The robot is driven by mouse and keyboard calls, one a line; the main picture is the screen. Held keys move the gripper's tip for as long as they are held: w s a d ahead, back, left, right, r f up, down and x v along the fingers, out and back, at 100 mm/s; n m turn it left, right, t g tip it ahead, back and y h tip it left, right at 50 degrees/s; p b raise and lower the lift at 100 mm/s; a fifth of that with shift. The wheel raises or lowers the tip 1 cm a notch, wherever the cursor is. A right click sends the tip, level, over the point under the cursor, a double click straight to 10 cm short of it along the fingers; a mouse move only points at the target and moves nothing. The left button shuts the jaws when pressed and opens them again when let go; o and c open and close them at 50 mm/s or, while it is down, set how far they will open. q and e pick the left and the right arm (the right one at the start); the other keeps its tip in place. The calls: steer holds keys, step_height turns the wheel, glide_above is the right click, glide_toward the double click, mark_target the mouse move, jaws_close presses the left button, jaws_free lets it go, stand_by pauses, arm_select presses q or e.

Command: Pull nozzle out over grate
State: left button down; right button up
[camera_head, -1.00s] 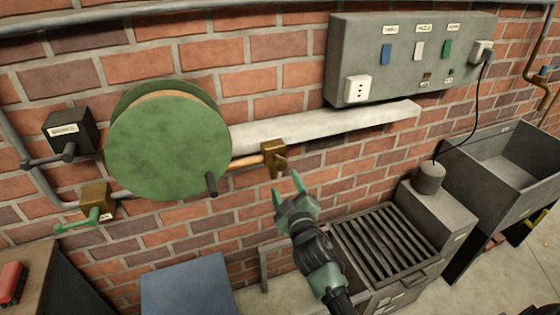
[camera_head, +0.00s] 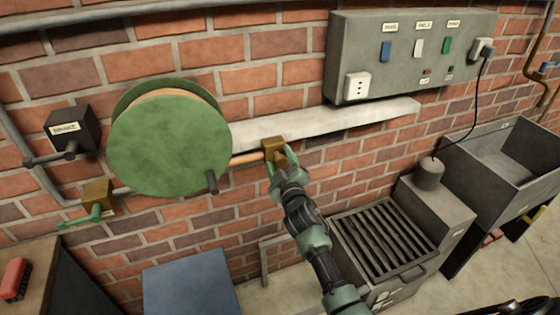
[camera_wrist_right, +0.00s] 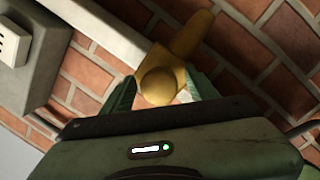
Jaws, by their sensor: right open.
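The brass nozzle (camera_head: 273,149) sits at the end of a short orange hose (camera_head: 248,159) that comes out of the green hose reel (camera_head: 168,145) on the brick wall. My right gripper (camera_head: 281,164) is at the nozzle, its fingers around the nozzle's lower part. In the right wrist view the nozzle (camera_wrist_right: 165,80) lies between the two green fingertips (camera_wrist_right: 163,95), which are apart. Whether they touch it I cannot tell. The grate (camera_head: 382,243) is a dark slatted top on a grey box, below and right of the nozzle. My left gripper does not show.
A grey switch box (camera_head: 410,60) hangs above a pale ledge (camera_head: 330,122). A grey sink (camera_head: 510,160) and a small pump (camera_head: 430,176) stand right of the grate. A blue panel (camera_head: 190,285) is at the lower left. Valves are left of the reel.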

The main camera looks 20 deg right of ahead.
jaws_close()
steer(key=shift+d, duration=0.1)
